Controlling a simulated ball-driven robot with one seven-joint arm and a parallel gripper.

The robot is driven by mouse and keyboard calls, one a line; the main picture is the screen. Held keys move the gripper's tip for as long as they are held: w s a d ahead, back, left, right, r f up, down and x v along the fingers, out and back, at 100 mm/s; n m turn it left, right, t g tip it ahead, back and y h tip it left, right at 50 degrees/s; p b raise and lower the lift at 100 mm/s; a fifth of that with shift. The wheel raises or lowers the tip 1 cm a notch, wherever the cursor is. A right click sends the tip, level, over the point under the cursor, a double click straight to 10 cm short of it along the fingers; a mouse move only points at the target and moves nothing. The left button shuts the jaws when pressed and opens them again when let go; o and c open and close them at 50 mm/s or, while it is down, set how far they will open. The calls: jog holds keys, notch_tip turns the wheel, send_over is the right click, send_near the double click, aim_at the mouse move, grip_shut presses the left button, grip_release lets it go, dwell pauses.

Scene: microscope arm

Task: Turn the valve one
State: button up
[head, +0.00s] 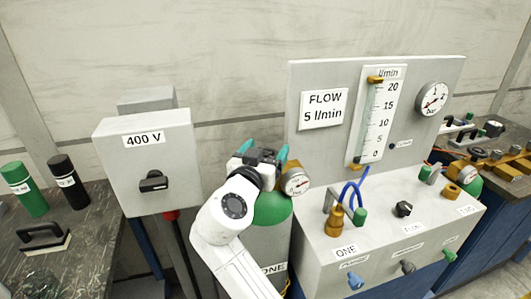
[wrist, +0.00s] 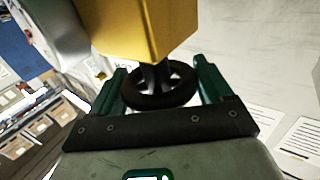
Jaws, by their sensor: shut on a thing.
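Valve one's black handwheel (wrist: 160,92) sits between the two green fingers of my gripper (wrist: 160,78) in the wrist view. The gripper is shut on it. A brass valve body (wrist: 150,28) lies just beyond the wheel. In the head view my gripper (head: 264,151) is at the top of the gas cylinder (head: 268,230), which has a green shoulder and a label ending in "ONE". My gripper and arm hide most of the valve there. A round gauge (head: 295,181) sits right of the gripper.
A panel (head: 310,75) with a flow tube (head: 375,115) stands at right above a grey console (head: 385,225) with knobs and fittings. A grey 400 V box (head: 175,180) stands close at left. A dark bench (head: 75,255) holds green and black cylinders.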

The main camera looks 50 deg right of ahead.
jog(key=n+t+y, duration=0.2)
jog(key=t, duration=0.2)
jog(key=shift+n, duration=0.4)
jog(key=shift+w+a+n+t+y, duration=0.1)
jog(key=shift+w+n+t+y, duration=0.05)
jog(key=shift+n+t+y, duration=1.05)
jog(key=o, duration=1)
jog(key=shift+c, duration=0.2)
jog(key=b+v, duration=0.2)
jog(key=v, duration=0.8)
jog(key=shift+s+a, duration=0.25)
jog(key=shift+a, duration=0.05)
jog(key=shift+f, duration=0.1)
